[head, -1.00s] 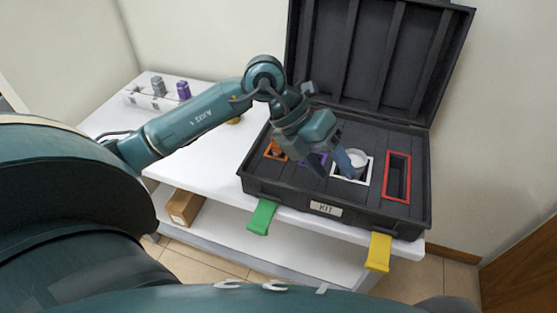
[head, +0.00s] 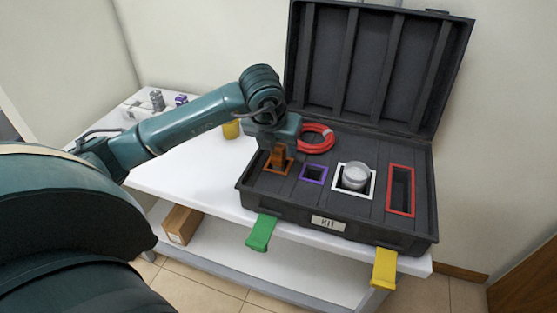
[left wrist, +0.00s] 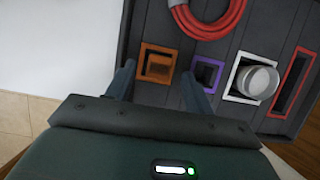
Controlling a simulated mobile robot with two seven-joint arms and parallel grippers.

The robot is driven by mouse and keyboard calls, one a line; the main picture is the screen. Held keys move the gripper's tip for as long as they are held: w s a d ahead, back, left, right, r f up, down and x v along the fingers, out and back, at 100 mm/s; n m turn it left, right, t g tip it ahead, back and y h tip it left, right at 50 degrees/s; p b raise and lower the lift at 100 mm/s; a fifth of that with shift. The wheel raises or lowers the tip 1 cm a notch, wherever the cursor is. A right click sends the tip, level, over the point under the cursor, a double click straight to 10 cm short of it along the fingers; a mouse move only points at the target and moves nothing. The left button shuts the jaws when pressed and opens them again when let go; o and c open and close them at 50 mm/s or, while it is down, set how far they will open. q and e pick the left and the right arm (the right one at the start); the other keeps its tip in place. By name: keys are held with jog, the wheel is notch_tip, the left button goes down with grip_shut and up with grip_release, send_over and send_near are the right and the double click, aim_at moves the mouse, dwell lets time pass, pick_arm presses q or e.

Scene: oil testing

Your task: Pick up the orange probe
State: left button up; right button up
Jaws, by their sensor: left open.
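The orange probe (head: 279,156) stands in the orange-framed slot at the left of the black kit case (head: 335,222). It also shows in the left wrist view (left wrist: 158,70), inside its orange frame. My left gripper (head: 278,150) is open and points down over the probe. In the left wrist view, one finger is left of the orange frame and the other is to its right, near the purple slot (left wrist: 207,74). Whether the fingers touch the probe is hidden. My right gripper is not in view.
A red coiled cable (head: 318,138) lies in the case behind the slots. A round clear-lidded container (head: 355,176) sits in the white-framed slot; the red-framed slot (head: 401,190) looks empty. The raised lid (head: 375,65) stands behind. A yellow object (head: 231,129) is on the white table.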

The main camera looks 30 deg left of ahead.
aim_at(278, 162)
pick_arm(q)
jog(key=x, duration=0.4)
jog(key=shift+a+f, duration=0.1)
jog(key=shift+f, duration=0.25)
jog(key=c, duration=1.1)
jog(key=shift+r, duration=0.1)
